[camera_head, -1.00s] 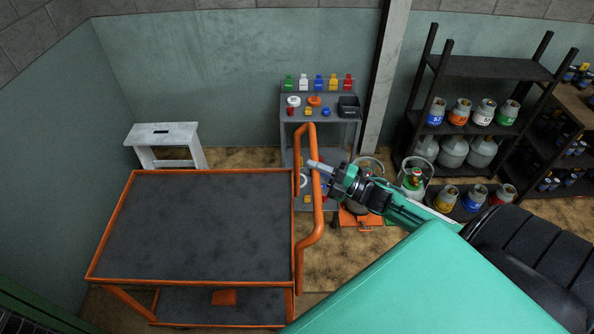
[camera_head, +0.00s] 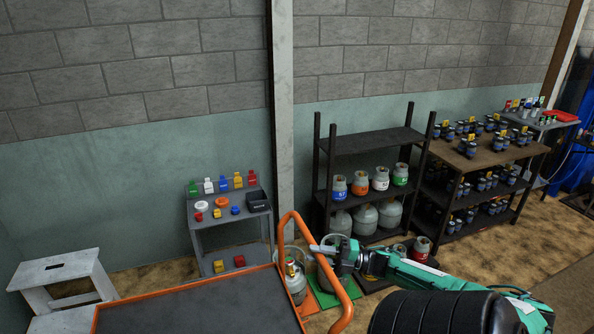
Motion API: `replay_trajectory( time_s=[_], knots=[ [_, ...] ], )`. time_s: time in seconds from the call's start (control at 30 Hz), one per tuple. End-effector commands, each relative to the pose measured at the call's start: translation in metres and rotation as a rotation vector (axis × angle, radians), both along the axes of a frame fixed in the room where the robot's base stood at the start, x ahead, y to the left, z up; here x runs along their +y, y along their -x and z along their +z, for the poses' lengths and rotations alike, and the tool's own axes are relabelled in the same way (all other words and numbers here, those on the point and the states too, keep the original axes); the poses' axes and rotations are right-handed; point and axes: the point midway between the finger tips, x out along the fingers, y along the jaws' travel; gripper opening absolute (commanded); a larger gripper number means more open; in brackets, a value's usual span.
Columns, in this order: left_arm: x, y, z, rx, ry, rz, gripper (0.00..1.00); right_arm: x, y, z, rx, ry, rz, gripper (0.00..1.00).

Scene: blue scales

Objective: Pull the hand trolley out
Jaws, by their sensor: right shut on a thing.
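The hand trolley (camera_head: 205,307) has a dark flat top with an orange frame, and its lower part is cut off by the bottom edge of the head view. Its orange handle (camera_head: 291,224) loops up at the trolley's right end. My right gripper (camera_head: 322,250) is at the right side of this handle, shut on the bar. My right arm reaches in from the lower right. My left gripper is not in view.
A white stool (camera_head: 62,270) stands left of the trolley. A grey shelf unit (camera_head: 230,225) with small coloured items is behind it. Gas cylinders (camera_head: 297,278) stand close behind the handle. A dark rack (camera_head: 370,142) and a wooden-topped shelf (camera_head: 480,155) line the wall at right.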

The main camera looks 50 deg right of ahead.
Motion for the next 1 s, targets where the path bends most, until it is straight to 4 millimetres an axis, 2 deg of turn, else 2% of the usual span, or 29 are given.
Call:
replay_trajectory(
  time_s=[0.1, 0.27, 0.73, 0.77, 0.83, 0.87, 1.0],
  knots=[
    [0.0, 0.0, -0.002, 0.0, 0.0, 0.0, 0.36, -0.014, 0.01, -0.003, 0.005, 0.0, -0.002, 0.0],
    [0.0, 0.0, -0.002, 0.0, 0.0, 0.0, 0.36, -0.024, 0.017, -0.002, 0.004, 0.0, -0.002, 0.0],
    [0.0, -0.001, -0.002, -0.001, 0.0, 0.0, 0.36, -0.027, 0.019, -0.001, 0.003, -0.001, 0.001, 0.0],
    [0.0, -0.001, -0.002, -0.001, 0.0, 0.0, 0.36, -0.027, 0.019, -0.001, 0.003, -0.001, 0.001, 0.26],
    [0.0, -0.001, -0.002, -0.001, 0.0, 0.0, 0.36, -0.027, 0.019, -0.001, 0.002, -0.001, 0.0, 0.39],
    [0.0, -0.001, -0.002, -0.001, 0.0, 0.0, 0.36, -0.027, 0.019, -0.001, 0.002, -0.001, 0.0, 0.43],
    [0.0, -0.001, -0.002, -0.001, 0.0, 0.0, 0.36, -0.027, 0.019, -0.001, 0.001, 0.0, 0.0, 0.43]
  ],
)
